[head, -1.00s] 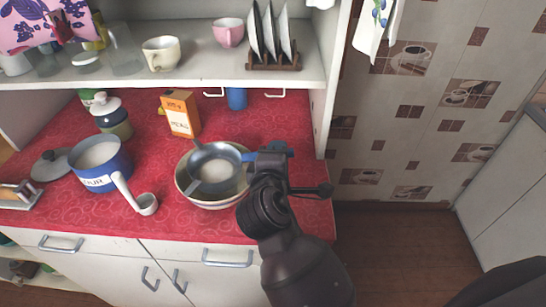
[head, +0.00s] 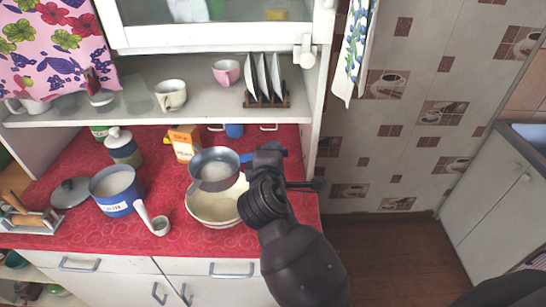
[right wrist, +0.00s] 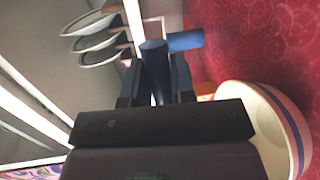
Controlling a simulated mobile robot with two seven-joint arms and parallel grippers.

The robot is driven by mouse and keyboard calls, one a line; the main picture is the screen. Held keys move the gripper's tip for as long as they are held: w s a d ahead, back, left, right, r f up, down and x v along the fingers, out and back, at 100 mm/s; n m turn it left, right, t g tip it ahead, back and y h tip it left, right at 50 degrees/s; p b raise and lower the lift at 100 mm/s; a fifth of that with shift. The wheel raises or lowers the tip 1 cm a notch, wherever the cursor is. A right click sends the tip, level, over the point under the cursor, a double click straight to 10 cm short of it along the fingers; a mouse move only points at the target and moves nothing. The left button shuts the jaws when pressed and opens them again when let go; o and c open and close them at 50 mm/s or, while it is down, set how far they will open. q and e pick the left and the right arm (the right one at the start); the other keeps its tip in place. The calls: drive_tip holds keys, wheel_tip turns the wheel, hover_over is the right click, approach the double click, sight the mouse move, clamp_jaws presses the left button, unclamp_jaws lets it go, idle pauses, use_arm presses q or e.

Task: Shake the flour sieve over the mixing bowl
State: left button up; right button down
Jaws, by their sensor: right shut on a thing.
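The flour sieve (head: 205,183) is a round grey-blue pan with pale flour in it and a blue handle. It is over the back part of the cream mixing bowl (head: 215,212) on the red counter; its exact height above the bowl is hard to tell. My right gripper (head: 266,154) is shut on the handle at the sieve's right. In the right wrist view the handle (right wrist: 153,58) stands between the fingers, and the bowl (right wrist: 297,122) shows at the right edge. My left gripper is not in view.
A blue flour pot (head: 118,206) and a white ladle (head: 158,228) are left of the bowl. An orange carton (head: 184,143) and a blue cup (head: 234,131) stand behind. A shelf (head: 205,107) with cups and a plate rack (head: 267,103) overhangs the counter's back.

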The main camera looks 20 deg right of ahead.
idle(0.4)
drive_tip(key=shift+f, duration=0.35)
drive_tip(key=shift+f+b, duration=0.6)
drive_tip(key=shift+f, duration=0.1)
drive_tip(key=shift+f+b, duration=0.35)
drive_tip(key=shift+f, duration=0.65)
idle(0.4)
